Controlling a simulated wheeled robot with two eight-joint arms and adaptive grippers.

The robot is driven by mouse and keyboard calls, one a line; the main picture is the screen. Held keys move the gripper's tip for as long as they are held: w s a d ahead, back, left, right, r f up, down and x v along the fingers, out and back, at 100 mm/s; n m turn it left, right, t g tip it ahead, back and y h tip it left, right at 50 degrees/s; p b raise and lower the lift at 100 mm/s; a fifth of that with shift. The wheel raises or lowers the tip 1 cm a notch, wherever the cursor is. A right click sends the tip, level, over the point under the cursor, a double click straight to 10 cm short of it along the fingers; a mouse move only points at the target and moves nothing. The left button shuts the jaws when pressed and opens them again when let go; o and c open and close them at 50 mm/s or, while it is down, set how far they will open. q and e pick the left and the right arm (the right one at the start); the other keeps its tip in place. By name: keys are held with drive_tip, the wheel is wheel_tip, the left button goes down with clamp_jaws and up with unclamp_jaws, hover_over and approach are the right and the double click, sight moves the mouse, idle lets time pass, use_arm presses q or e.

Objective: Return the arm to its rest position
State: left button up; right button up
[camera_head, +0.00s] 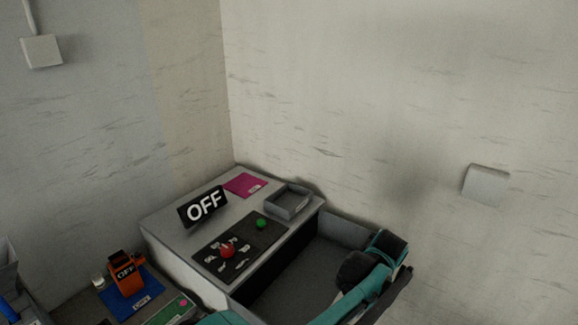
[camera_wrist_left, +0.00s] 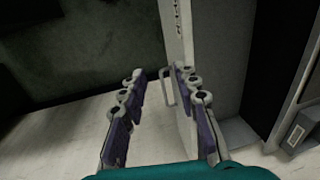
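In the left wrist view my left gripper (camera_wrist_left: 160,76) has its two fingers apart, with nothing held between them. A pale upright panel with a small handle (camera_wrist_left: 167,88) shows just beyond the fingertips; I cannot tell whether they touch it. In the head view a teal and black arm part of mine (camera_head: 372,275) is at the lower right, and another teal part (camera_head: 222,318) is at the bottom edge. Neither gripper can be made out in the head view.
A grey bench carries a black OFF sign (camera_head: 203,206), a black panel with red and green knobs (camera_head: 240,248), a magenta sheet (camera_head: 244,185) and a grey tray (camera_head: 288,203). An orange device (camera_head: 126,275) sits on a blue mat (camera_head: 147,289) at lower left. Walls stand close behind.

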use_arm(q)
drive_tip(key=s+a+r+n+t+h+b, duration=0.1)
drive_tip(key=a+n+b, duration=0.15)
drive_tip(key=a, duration=0.75)
drive_tip(key=s+a+r+n+t+h+b, duration=0.1)
drive_tip(key=a+b, duration=0.2)
drive_tip(key=a, duration=0.7)
drive_tip(key=s+a+f+n+t+b, duration=0.1)
drive_tip(key=s+a+f+t+b, duration=0.1)
drive_tip(key=s+a, duration=0.3)
drive_tip(key=s+a+f+n+t+b, duration=0.1)
drive_tip(key=s+a+f, duration=0.4)
drive_tip(key=a, duration=0.5)
drive_tip(key=shift+s+f+n+t+y+b, duration=0.2)
drive_tip(key=shift+s+n+t+y+b, duration=0.15)
drive_tip(key=shift+s+n+b, duration=0.55)
use_arm(e)
wheel_tip(320, 180, down, 11)
drive_tip(key=shift+w, duration=0.2)
